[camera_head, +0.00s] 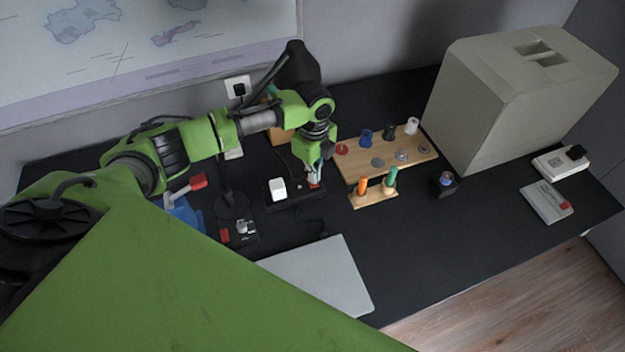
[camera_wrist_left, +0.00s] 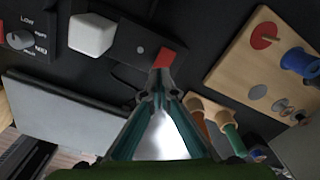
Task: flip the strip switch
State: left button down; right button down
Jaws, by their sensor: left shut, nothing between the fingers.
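The power strip (camera_head: 285,203) is a black bar on the dark desk. It carries a white plug block (camera_head: 277,189) and a red switch at its right end. In the left wrist view the strip (camera_wrist_left: 127,43) lies ahead, with the white block (camera_wrist_left: 92,34) and the red switch (camera_wrist_left: 166,58). My left gripper (camera_head: 315,182) is shut and empty, pointing down at the red switch end. In the wrist view its fingertips (camera_wrist_left: 160,85) overlap the near edge of the switch; I cannot tell whether they touch it. My right gripper is not in view.
Right of the strip are a wooden peg board (camera_head: 365,165) and a small rack (camera_head: 372,197) with orange and green handled tools. A grey laptop-like slab (camera_head: 325,275) lies in front. A black device with a dial (camera_head: 243,227) stands left. A large beige box (camera_head: 515,95) stands at right.

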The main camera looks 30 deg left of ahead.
pick_arm(q)
jog(key=shift+f+b, duration=0.6)
jog(key=shift+f, duration=0.6)
dwell(0.5)
jog(key=shift+s+r, duration=0.1)
jog(key=shift+r+p, duration=0.8)
jog(key=shift+p, duration=0.25)
notch_tip(320, 180, up, 5)
jog(key=p, duration=0.5)
jog(key=shift+r, duration=0.2)
jog(key=shift+f, duration=0.1)
